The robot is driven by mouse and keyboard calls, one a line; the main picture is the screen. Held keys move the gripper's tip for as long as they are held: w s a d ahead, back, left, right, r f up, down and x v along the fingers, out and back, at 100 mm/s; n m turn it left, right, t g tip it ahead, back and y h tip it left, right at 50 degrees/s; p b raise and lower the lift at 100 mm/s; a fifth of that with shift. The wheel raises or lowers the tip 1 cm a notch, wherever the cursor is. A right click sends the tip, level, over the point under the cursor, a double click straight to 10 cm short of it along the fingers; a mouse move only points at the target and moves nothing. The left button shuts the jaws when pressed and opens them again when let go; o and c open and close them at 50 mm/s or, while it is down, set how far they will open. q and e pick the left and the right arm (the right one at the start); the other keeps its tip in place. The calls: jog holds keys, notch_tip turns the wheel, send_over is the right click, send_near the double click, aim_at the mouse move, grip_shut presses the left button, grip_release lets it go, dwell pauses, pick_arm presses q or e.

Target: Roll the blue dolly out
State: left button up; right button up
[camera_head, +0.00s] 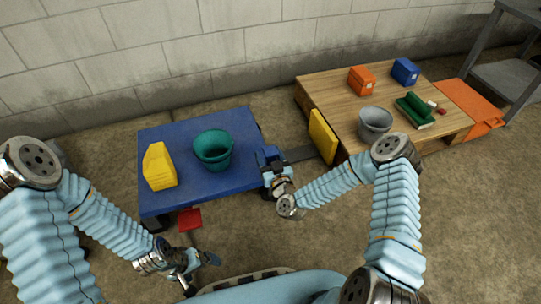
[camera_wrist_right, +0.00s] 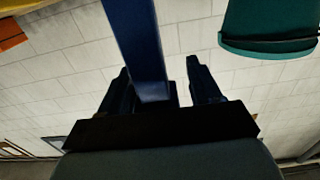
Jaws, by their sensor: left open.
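The blue dolly (camera_head: 200,132) stands left of the middle, near the wall, with a flat blue top. It bears a yellow bin (camera_head: 160,168) and a teal bucket (camera_head: 213,150). My right gripper (camera_head: 268,158) is at the dolly's right edge. In the right wrist view a blue bar (camera_wrist_right: 140,45) runs between its fingers, with a visible gap beside the right finger, so it looks open around the bar. My left gripper (camera_head: 202,265) is open and empty, low in front of the dolly.
A red piece (camera_head: 190,218) is at the dolly's front, near the floor. A yellow panel (camera_head: 322,137) stands between the dolly and a wooden table (camera_head: 335,90) bearing boxes and a grey bucket (camera_head: 375,123). An orange platform (camera_head: 472,105) is far right. The front right floor is bare.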

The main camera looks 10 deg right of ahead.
dwell(0.4)
jog(key=s+d, duration=0.1)
jog(key=s, duration=1.2)
jog(key=shift+s+p, duration=0.4)
jog(key=shift+p, duration=0.05)
jog(key=shift+d, duration=0.1)
jog(key=s+a+f+n+g+y+p, duration=0.15)
jog(key=s+a+g+y+p, duration=0.35)
jog(key=g, duration=0.5)
jog(key=s+r+m+g+h+p, duration=0.1)
jog(key=s+m+g+h+p, duration=0.1)
jog(key=s+m+g+p, duration=0.2)
jog(key=s+g, duration=0.3)
jog(key=s, duration=0.2)
jog(key=shift+s+r+h+p, duration=0.25)
jog(key=shift+s+h+p, duration=0.05)
